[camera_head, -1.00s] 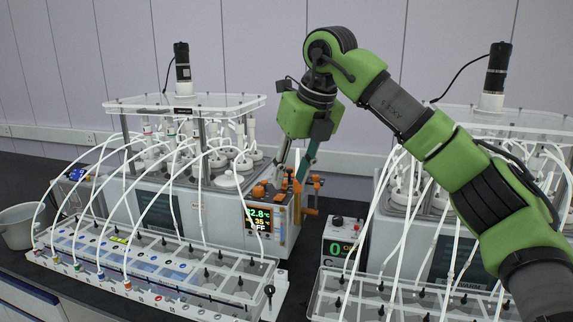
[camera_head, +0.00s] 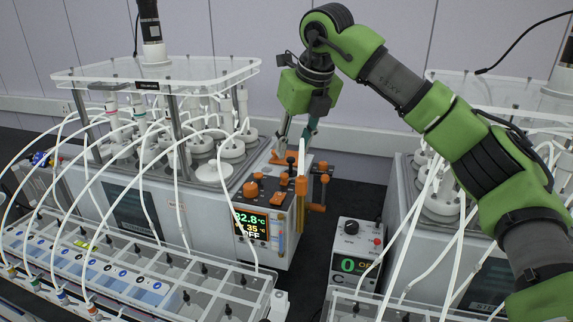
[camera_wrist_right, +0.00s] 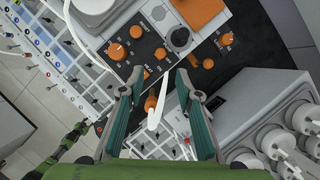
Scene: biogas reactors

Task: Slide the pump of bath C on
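The left bath has a control head (camera_head: 268,205) with orange knobs on top and a lit display (camera_head: 252,224) reading about 32.8, 35 and OFF. In the right wrist view its dark panel (camera_wrist_right: 144,46) carries several orange knobs. I cannot tell which control is the pump slider. My right gripper (camera_head: 292,150) points down beyond the control head; its tips are partly hidden in the head view. In the right wrist view it is open (camera_wrist_right: 159,76), with a pale rod-like piece (camera_wrist_right: 160,103) showing between its fingers; no grip is visible. My left gripper is not in view.
A small box (camera_head: 355,255) with a green 0 and a letter C stands right of the bath. White tubes (camera_head: 88,190) arch over a clear tray rack (camera_head: 190,262). An orange clamp (camera_head: 319,190) sticks out beside the control head. A second bath (camera_head: 400,205) stands right.

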